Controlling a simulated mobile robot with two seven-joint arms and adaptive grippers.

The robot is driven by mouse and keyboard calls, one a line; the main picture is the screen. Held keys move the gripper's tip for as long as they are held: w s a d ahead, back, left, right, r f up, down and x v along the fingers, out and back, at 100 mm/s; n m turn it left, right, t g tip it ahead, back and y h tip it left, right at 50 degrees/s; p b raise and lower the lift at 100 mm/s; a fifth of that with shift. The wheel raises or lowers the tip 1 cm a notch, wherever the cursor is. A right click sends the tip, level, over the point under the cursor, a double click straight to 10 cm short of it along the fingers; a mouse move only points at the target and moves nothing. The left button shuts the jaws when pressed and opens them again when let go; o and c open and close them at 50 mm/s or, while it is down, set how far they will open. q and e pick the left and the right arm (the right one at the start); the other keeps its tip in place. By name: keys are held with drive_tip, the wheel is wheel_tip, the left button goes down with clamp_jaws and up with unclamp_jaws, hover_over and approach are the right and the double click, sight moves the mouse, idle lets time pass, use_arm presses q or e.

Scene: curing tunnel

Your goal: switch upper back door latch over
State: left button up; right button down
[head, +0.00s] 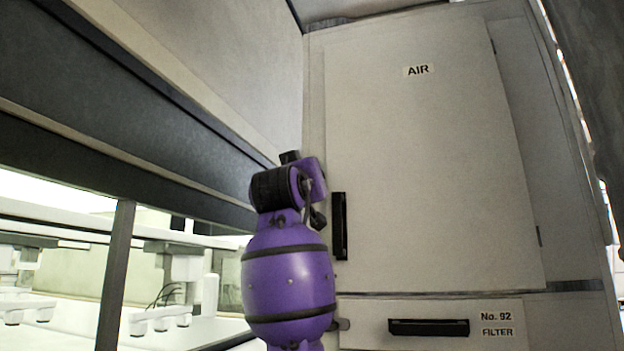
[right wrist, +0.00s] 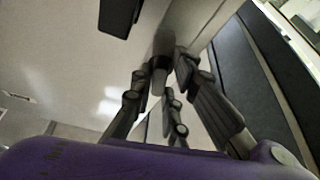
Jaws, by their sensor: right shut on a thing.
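A tall pale cabinet door labelled AIR (head: 425,150) is closed in the head view, with a black upright handle (head: 340,226) at its left edge. My purple arm rises in front of the cabinet's left side and hides what lies behind its wrist. In the right wrist view my right gripper (right wrist: 163,75) has its dark fingers closed around a grey, stubby part (right wrist: 163,42), which looks like the latch, standing out from a pale panel. The fingers cover much of it, so its exact setting cannot be told. My left gripper is in neither view.
Below the door is a panel marked No. 92 FILTER with a black handle (head: 428,327). A long dark beam (head: 110,125) runs along the left, close to my arm. Beneath it, an opening shows a bright space with white fixtures (head: 160,318).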

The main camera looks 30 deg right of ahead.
drive_tip(key=shift+m+g+h, duration=0.5)
drive_tip(key=shift+m+h, duration=0.1)
drive_tip(key=shift+m, duration=1)
idle(2.6)
drive_tip(key=c, duration=1.8)
unclamp_jaws()
drive_tip(key=shift+s, duration=0.1)
drive_tip(key=shift+o, duration=0.2)
drive_tip(key=shift+a, duration=0.1)
drive_tip(key=v, duration=1.2)
